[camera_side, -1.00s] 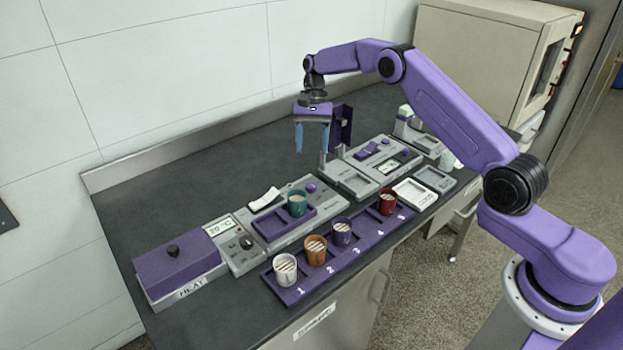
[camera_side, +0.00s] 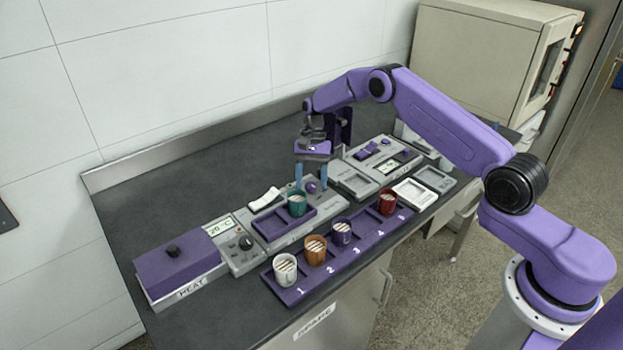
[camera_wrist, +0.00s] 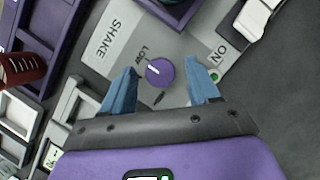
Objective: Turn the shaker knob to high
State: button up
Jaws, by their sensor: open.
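The shaker knob (camera_wrist: 160,72) is a round purple dial with a pale mark, on the grey shaker panel (camera_wrist: 100,62) in the wrist view. The mark lies on the side towards the printed LOW; I cannot see a HIGH label. In the side view the knob (camera_side: 312,187) sits at the right end of the shaker, beside the purple tray (camera_side: 271,235) that holds a green cup (camera_side: 297,203). My gripper (camera_side: 311,180) is open and low over the knob. In the wrist view its blue fingertips (camera_wrist: 162,76) stand either side of the knob, apart from it.
A white rocker switch (camera_wrist: 252,20) marked ON and a green light (camera_wrist: 214,75) are near the right finger. A purple rack (camera_side: 348,240) with several cups stands in front. The heater (camera_side: 180,262) is at left, another grey device (camera_side: 380,163) at right.

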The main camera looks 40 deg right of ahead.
jog(key=c, duration=1)
jog(key=shift+n, duration=0.4)
jog(key=n+h, duration=0.1)
jog(key=n, duration=0.1)
jog(key=n+g+h, duration=0.1)
jog(key=n, duration=0.2)
jog(key=shift+w+a+n, duration=0.15)
jog(key=shift+n, duration=0.15)
jog(key=n+h, duration=0.1)
jog(key=n, duration=0.1)
jog(key=n+h, duration=0.1)
jog(key=n, duration=0.2)
jog(key=shift+a+r+n, duration=0.1)
jog(key=shift+a+n, duration=0.1)
jog(key=shift+n, duration=0.1)
jog(key=n+h, duration=0.1)
jog(key=n, duration=0.2)
jog(key=n+t+h, duration=0.1)
jog(key=n, duration=0.2)
jog(key=shift+a, duration=0.2)
jog(key=n+t, duration=0.1)
jog(key=n, duration=0.2)
jog(key=n+t+h, duration=0.1)
jog(key=n, duration=0.1)
jog(key=shift+s+a+n, duration=0.1)
jog(key=shift+s+n, duration=0.1)
jog(key=shift+n, duration=0.2)
